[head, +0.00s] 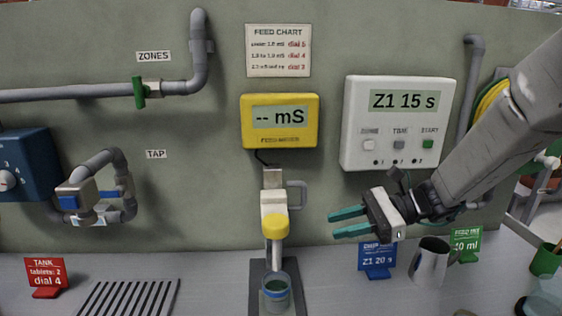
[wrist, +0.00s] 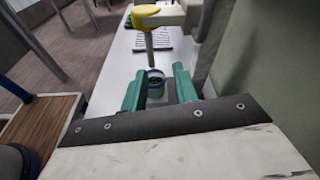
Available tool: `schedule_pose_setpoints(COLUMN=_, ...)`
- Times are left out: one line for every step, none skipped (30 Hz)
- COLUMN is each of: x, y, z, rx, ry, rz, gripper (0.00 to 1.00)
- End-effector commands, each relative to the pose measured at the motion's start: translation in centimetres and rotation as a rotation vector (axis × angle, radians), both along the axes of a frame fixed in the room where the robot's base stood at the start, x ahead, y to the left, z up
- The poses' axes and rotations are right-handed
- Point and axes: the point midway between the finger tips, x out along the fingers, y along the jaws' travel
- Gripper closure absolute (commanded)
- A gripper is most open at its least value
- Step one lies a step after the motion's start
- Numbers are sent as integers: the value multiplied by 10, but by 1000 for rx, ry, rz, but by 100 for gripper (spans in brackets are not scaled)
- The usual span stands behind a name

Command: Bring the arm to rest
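My gripper (head: 348,222) reaches in from the right in the head view, in front of the green-grey wall panel and above the bench. Its two teal fingers are apart with nothing between them, so it is open and empty. The fingers also show in the wrist view (wrist: 160,90), spread apart, with a cup beyond them. My arm slopes down from the upper right. The gripper is right of the yellow-capped probe (head: 274,225), apart from it.
The probe stands over a cup (head: 276,292). A metal jug (head: 429,262), a blue card (head: 377,258) and a green card (head: 466,243) stand below and right of my gripper. A white controller (head: 394,122) and yellow meter (head: 280,121) are on the wall. A slotted drain (head: 128,298) lies left.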

Motion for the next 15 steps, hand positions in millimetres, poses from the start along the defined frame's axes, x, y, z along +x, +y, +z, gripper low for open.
schedule_pose_setpoints(x=-20, y=1, z=-3, rx=-77, ry=-55, rz=72, gripper=71)
schedule_pose_setpoints(x=-33, y=1, z=-5, rx=-126, ry=-92, rz=122, gripper=71)
schedule_pose_setpoints(x=-50, y=-1, z=-9, rx=-195, ry=-144, rz=192, gripper=71)
schedule_pose_setpoints(x=-63, y=-3, z=-11, rx=-247, ry=-184, rz=246, gripper=71)
schedule_pose_setpoints(x=-75, y=-6, z=-13, rx=-298, ry=-225, rz=301, gripper=71)
schedule_pose_setpoints(x=-91, y=-10, z=-15, rx=-364, ry=-280, rz=374, gripper=71)
schedule_pose_setpoints(x=-102, y=-14, z=-16, rx=-414, ry=-321, rz=429, gripper=71)
schedule_pose_setpoints(x=-113, y=-19, z=-17, rx=-465, ry=-364, rz=485, gripper=71)
schedule_pose_setpoints(x=-127, y=-26, z=-18, rx=-531, ry=-420, rz=560, gripper=71)
schedule_pose_setpoints(x=-137, y=-32, z=-18, rx=-581, ry=-464, rz=616, gripper=71)
schedule_pose_setpoints(x=-146, y=-39, z=-18, rx=-631, ry=-506, rz=672, gripper=71)
schedule_pose_setpoints(x=-157, y=-48, z=-17, rx=-696, ry=-560, rz=743, gripper=71)
schedule_pose_setpoints(x=-164, y=-54, z=-16, rx=-742, ry=-599, rz=793, gripper=71)
schedule_pose_setpoints(x=-171, y=-61, z=-15, rx=-789, ry=-636, rz=844, gripper=71)
schedule_pose_setpoints(x=-179, y=-70, z=-13, rx=-850, ry=-685, rz=905, gripper=71)
